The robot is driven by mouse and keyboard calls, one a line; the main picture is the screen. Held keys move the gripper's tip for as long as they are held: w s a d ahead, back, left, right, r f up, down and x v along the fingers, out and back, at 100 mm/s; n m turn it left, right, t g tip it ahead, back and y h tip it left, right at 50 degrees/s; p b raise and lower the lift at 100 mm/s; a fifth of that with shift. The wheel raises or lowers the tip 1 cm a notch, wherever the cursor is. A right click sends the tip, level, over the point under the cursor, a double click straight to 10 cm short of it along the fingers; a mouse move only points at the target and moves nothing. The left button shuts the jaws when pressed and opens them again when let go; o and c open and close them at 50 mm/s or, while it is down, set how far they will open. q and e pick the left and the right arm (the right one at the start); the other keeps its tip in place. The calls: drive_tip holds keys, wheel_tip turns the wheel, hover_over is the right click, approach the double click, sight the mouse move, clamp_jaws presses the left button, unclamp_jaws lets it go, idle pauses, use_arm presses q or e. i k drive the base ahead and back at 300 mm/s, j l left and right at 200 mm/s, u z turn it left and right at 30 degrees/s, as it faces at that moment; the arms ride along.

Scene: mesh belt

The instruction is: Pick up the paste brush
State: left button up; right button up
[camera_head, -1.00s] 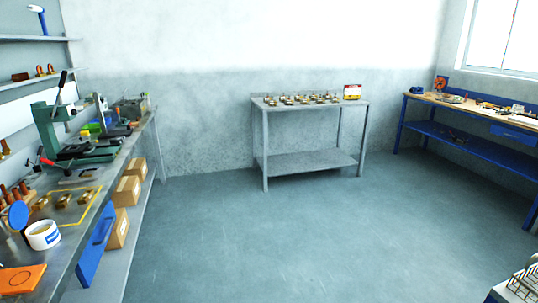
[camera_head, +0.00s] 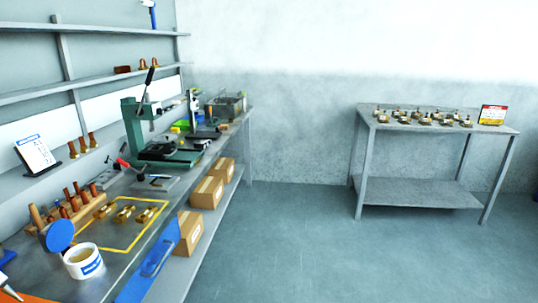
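I cannot clearly make out the paste brush. A tan wooden stick (camera_head: 36,217) stands tilted behind a round blue disc (camera_head: 60,236) on the left bench; I cannot tell whether it is a brush handle. An open white tub (camera_head: 84,262) with a blue label and pale contents stands just in front of the disc, near the bench's front edge. Neither of my grippers is in view.
The metal bench (camera_head: 118,275) runs along the left wall. It holds a wooden rack (camera_head: 85,208), brass parts inside a yellow outline (camera_head: 150,236) and a green press (camera_head: 165,155). Cardboard boxes (camera_head: 207,192) sit on its lower shelf. A grey table (camera_head: 390,190) stands right. Floor between is clear.

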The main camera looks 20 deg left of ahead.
sight(35, 213)
drive_tip(key=i+u, duration=0.25)
drive_tip(key=i, duration=0.4)
drive_tip(key=i+l+u, duration=0.2)
drive_tip(key=i, duration=0.45)
drive_tip(key=i+l+u, duration=0.1)
drive_tip(key=u, duration=0.35)
drive_tip(key=i+l+u, duration=0.25)
drive_tip(key=u, duration=0.15)
drive_tip(key=i+l+u, duration=0.25)
drive_tip(key=u, duration=0.2)
drive_tip(key=i+l+u, duration=0.1)
drive_tip(key=l+u, duration=0.15)
drive_tip(key=u, duration=0.2)
drive_tip(key=i+l+u, duration=0.1)
drive_tip(key=l+u, duration=0.35)
drive_tip(key=j, duration=0.1)
